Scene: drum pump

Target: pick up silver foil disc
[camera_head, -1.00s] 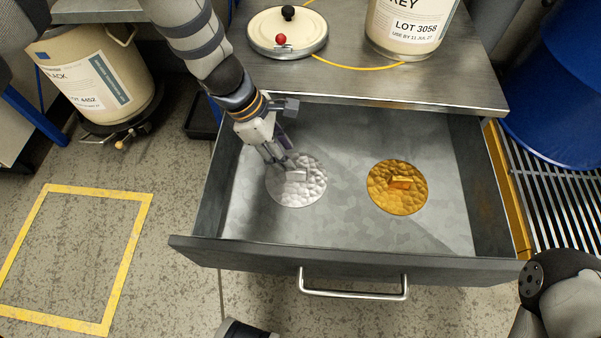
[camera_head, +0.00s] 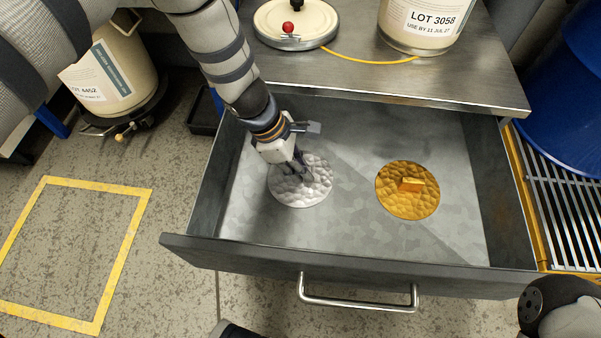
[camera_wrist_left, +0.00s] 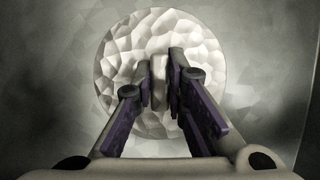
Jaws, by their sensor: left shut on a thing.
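The silver foil disc (camera_head: 313,191) is round and crinkled and lies in the left part of the open drawer (camera_head: 400,240). It also fills the middle of the left wrist view (camera_wrist_left: 130,50). My left gripper (camera_head: 304,175) reaches down from above. My right gripper is not in view.
A gold foil disc (camera_head: 400,200) with a raised tab lies to the right in the drawer. The drawer walls and front handle (camera_head: 358,306) surround the space. The cabinet top (camera_head: 380,75) behind carries a round lid (camera_head: 296,25) and a labelled container (camera_head: 425,25).

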